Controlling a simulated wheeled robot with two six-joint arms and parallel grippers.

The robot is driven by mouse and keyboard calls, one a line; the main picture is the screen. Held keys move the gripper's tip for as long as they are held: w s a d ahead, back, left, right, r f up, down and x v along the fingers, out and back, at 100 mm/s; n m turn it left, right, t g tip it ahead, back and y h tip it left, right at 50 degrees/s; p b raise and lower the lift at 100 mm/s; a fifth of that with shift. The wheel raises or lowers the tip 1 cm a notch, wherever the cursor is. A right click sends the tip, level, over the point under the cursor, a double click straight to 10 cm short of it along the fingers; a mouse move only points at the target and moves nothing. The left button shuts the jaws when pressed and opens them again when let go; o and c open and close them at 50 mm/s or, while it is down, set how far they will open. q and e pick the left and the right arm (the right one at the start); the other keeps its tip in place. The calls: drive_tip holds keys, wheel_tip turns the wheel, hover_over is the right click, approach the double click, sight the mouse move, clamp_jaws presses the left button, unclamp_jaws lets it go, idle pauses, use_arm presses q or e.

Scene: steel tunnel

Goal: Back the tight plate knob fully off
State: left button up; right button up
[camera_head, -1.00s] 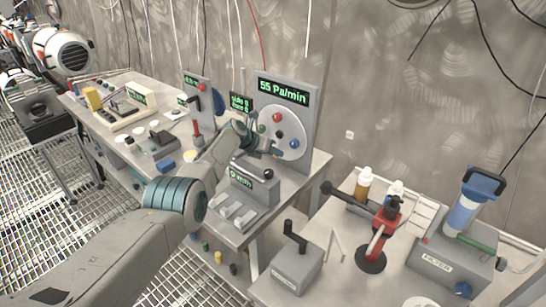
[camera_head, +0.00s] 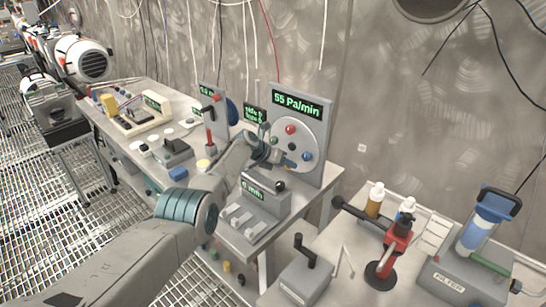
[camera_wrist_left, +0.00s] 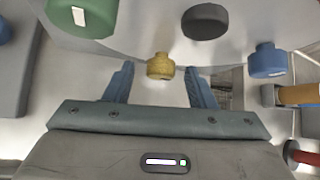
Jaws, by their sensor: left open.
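The round pale plate (camera_head: 318,135) stands upright on a grey panel, with a red knob (camera_head: 291,129) at its top and a blue knob (camera_head: 307,156) at lower right. The wrist view shows a yellow knob (camera_wrist_left: 160,66), a green knob (camera_wrist_left: 83,15), a dark grey knob (camera_wrist_left: 205,22) and a blue knob (camera_wrist_left: 267,60). My left gripper (camera_head: 268,152) is at the plate's left side, hiding part of it. In the wrist view its fingers (camera_wrist_left: 160,82) are open, one on each side of the yellow knob with gaps. Which knob is tight cannot be told. My right gripper is not in view.
A green display (camera_head: 297,104) above the plate reads 55 Pa/min. A grey box with levers (camera_head: 252,210) stands in front of the plate. A red-handled tool (camera_head: 395,240) and a filter unit (camera_head: 470,265) stand on the right table. A red lever (camera_head: 210,125) is to the left.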

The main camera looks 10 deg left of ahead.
use_arm(q)
drive_tip(key=p+v, duration=0.4)
drive_tip(key=v, duration=0.6)
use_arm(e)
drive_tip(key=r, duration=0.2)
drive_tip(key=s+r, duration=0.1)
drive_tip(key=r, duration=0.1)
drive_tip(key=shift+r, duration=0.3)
use_arm(q)
drive_tip(key=shift+s+a, duration=0.1)
drive_tip(key=shift+a, duration=0.05)
